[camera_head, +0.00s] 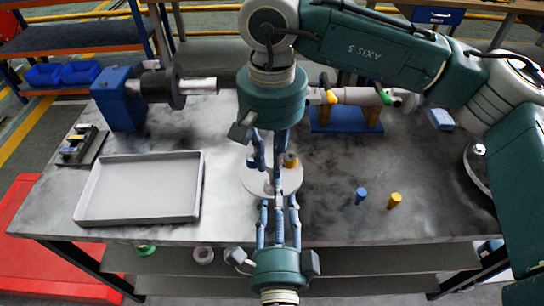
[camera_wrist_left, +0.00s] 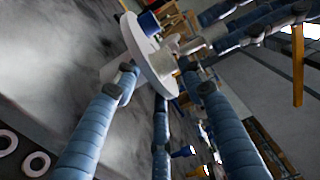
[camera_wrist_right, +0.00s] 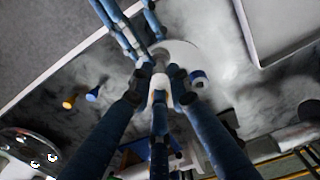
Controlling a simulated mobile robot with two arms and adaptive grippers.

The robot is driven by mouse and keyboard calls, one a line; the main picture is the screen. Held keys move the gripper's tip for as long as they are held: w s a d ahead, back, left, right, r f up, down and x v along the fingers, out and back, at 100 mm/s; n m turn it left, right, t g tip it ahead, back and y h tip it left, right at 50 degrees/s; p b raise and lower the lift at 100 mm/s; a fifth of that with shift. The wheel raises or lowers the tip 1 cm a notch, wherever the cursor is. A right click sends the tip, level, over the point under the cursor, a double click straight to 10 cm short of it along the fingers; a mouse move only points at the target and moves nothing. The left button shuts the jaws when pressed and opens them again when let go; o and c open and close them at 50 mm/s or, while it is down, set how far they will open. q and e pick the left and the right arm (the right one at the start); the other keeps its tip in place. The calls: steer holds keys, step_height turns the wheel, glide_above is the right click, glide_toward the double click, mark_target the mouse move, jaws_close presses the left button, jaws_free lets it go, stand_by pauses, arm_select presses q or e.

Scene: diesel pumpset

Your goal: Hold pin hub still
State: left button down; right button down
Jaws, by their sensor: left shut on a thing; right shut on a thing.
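The pin hub is a pale grey disc (camera_head: 289,181) at the middle of the bench's front. It also shows in the left wrist view (camera_wrist_left: 139,45) and the right wrist view (camera_wrist_right: 184,52). A blue pin (camera_wrist_left: 148,22) and a yellow pin (camera_head: 291,159) stand on it. My left gripper (camera_head: 278,200) reaches in from the front and is shut on the disc's near side. My right gripper (camera_head: 268,165) comes down from above, its fingers shut around the hub's pale central part (camera_wrist_right: 158,88). The fingers partly hide the grip points.
A loose blue pin (camera_head: 361,195) and yellow pin (camera_head: 395,200) stand to the right. An empty grey tray (camera_head: 138,188) lies left. A blue block with a shaft (camera_head: 119,98) and a blue stand (camera_head: 345,119) are behind. The bench between tray and hub is clear.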

steer(key=shift+d+f, duration=0.1)
steer(key=shift+f, duration=0.65)
steer(key=shift+r, duration=0.1)
stand_by(0.3)
steer(key=shift+r, duration=0.55)
steer(key=shift+d+f, duration=0.1)
steer(key=shift+f, duration=0.05)
stand_by(1.2)
steer(key=shift+d+h, duration=0.2)
steer(key=shift+h, duration=0.1)
stand_by(1.5)
steer(key=shift+f, duration=0.6)
stand_by(0.3)
steer(key=shift+r, duration=0.15)
steer(key=shift+w+r, duration=0.1)
steer(key=shift+r, duration=0.45)
